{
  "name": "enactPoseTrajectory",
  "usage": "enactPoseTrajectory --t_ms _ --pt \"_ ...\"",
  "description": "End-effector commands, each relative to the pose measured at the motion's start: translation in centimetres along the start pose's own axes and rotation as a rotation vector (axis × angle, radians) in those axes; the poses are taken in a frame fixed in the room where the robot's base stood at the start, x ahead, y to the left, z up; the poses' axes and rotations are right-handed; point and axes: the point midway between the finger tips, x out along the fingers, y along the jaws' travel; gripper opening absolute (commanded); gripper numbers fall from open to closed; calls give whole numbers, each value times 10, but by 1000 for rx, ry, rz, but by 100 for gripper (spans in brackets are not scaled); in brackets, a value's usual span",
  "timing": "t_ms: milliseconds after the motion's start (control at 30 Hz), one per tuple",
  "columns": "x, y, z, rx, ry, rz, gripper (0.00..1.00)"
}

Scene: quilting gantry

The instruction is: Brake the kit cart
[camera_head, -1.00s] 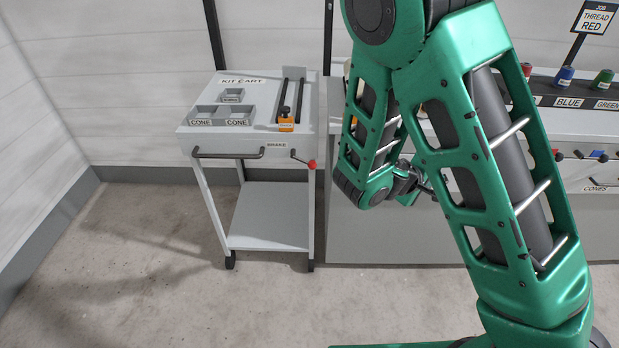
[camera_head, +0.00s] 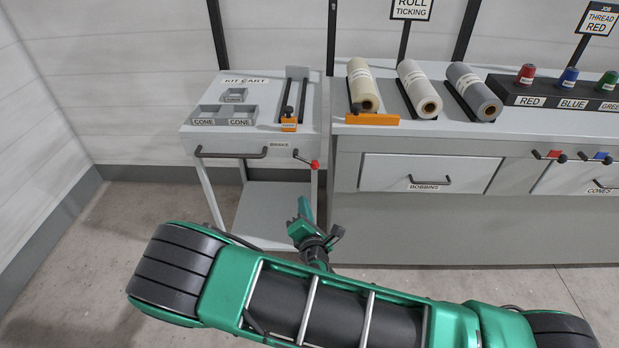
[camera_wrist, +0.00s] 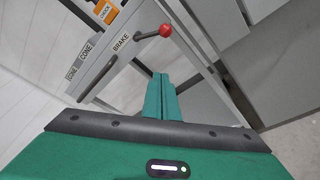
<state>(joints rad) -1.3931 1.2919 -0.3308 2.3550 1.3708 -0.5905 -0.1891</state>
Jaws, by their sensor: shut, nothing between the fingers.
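The grey kit cart (camera_head: 190,130) stands at the left, with two cone trays and a small bin on top. Its brake lever is a dark rod with a red knob (camera_head: 315,164) at the front right, beside the BRAKE label (camera_head: 280,145). The red knob (camera_wrist: 166,30) also shows in the wrist view, beyond my fingertips. My gripper (camera_head: 304,205) is below and in front of the lever, apart from it. In the wrist view my gripper (camera_wrist: 161,78) has its green fingers together, with nothing between them.
A grey counter (camera_head: 440,140) stands right of the cart, with fabric rolls (camera_head: 417,88), thread cones and drawers. The cart's front handle (camera_head: 230,153) sticks out left of the lever. An orange stop block (camera_head: 289,124) sits on the cart's rails. Floor is bare at the left.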

Motion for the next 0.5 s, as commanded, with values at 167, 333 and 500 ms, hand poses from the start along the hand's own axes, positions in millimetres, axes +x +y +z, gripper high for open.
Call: enactPoseTrajectory --t_ms 167,333,500 --pt "0 0 1 2 -1 -1 0" --pt "4 0 1 3 -3 -2 0" --pt "24 0 2 7 -5 -3 0"
